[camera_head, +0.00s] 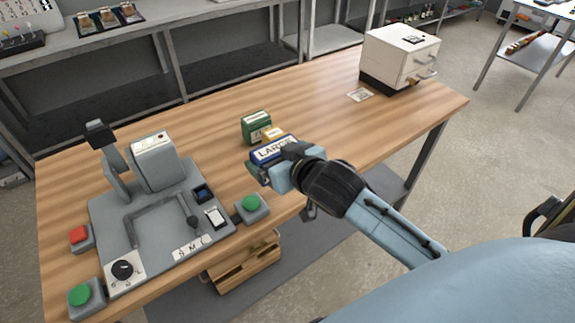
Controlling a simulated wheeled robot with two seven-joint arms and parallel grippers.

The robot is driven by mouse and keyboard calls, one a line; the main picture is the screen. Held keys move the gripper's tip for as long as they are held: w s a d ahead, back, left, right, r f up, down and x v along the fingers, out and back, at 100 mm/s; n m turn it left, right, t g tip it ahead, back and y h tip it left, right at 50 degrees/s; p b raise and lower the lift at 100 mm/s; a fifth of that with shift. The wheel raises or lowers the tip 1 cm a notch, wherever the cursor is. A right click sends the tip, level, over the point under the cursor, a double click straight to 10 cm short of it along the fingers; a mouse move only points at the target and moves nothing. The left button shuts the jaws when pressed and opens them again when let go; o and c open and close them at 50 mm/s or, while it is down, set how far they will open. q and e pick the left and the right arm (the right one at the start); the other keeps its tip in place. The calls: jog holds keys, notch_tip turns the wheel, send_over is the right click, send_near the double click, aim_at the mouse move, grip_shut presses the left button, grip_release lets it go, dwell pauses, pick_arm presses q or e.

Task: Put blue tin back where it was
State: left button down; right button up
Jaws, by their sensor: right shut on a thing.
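The blue tin (262,156) has a white label whose visible letters read "LAR". It is over the middle of the wooden table, and my right gripper (268,170) is shut on it from the near right side. The gripper and wrist hide part of the tin. I cannot tell if the tin touches the table. A green tin (255,125) stands just behind it, and a small yellow item (273,134) shows between them. My left gripper is not in view.
A grey machine (155,165) with a control base fills the table's left part, with a green button box (251,206) left of my gripper. A white drawer box (400,55) stands at the far right. The wooden table (320,95) is mostly clear between.

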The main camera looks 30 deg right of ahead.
aim_at(298, 141)
jog(key=d, duration=0.1)
jog(key=w+d+p, duration=0.1)
jog(key=d, duration=0.1)
jog(key=d+r+p, duration=0.1)
jog(key=shift+w+d, duration=0.2)
jog(key=shift+w, duration=0.1)
jog(key=shift+w+d+f+p, duration=0.1)
jog(key=shift+d+f+p, duration=0.15)
jog(key=shift+d, duration=0.25)
jog(key=shift+d+f+p, duration=0.2)
jog(key=shift+d+f, duration=0.05)
jog(key=shift+d, duration=0.2)
notch_tip(298, 141, down, 9)
jog(key=shift+w+r+b, duration=0.15)
jog(key=shift+r+b, duration=0.05)
jog(key=shift+b, duration=0.5)
jog(key=shift+f+y, duration=0.3)
jog(key=shift+f, duration=0.1)
jog(key=o, duration=0.8)
jog(key=shift+f, duration=0.1)
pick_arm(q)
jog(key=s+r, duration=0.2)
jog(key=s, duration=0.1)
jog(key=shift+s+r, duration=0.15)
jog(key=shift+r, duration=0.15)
pick_arm(e)
jog(key=shift+o, duration=0.2)
